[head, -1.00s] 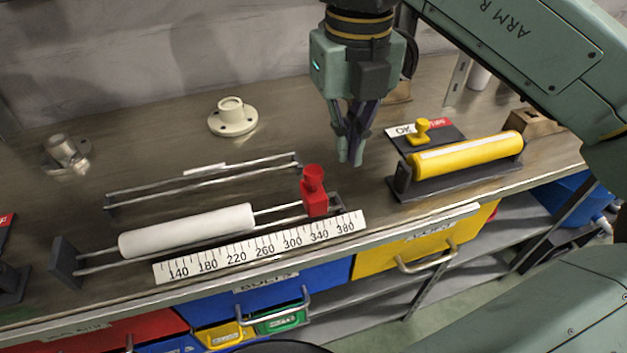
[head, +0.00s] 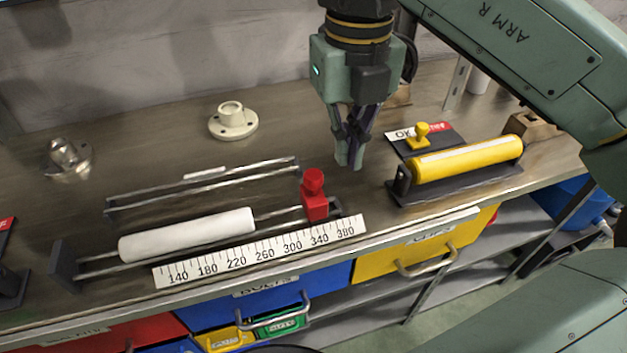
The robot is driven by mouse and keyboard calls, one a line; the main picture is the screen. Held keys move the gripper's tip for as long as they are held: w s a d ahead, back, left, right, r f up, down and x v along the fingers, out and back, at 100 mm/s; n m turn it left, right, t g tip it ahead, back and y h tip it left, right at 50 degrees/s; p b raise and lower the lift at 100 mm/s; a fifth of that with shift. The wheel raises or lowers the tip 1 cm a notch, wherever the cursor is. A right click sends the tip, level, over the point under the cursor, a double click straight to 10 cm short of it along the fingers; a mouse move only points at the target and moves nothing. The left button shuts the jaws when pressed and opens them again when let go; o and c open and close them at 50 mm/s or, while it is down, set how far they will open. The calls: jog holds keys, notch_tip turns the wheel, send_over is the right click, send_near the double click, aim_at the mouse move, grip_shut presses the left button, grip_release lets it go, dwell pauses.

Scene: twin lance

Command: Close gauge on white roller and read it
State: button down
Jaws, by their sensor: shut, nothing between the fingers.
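The white roller (head: 188,235) lies along the two rails of the gauge (head: 66,265) in the head view. The red slider (head: 315,196) with a round knob stands near the rails' right end, with a clear gap between it and the roller's right end.
A yellow roller (head: 468,158) rests in a dark holder at right, with a yellow-knobbed OK plate (head: 428,137) behind it. A second pair of rails (head: 205,185) lies behind the gauge. A cream flange (head: 232,122) and a metal fitting (head: 69,158) stand at the back.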

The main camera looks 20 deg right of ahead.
aim_at(321, 172)
jog(key=shift+f, duration=0.1)
jog(key=shift+f+b, duration=1.7)
jog(key=shift+f, duration=0.25)
jog(key=shift+a, duration=0.1)
jog(key=shift+a, duration=1.6)
jog(key=shift+s+a+b, duration=0.1)
jog(key=shift+a+b, duration=0.2)
jog(key=shift+a, duration=2.7)
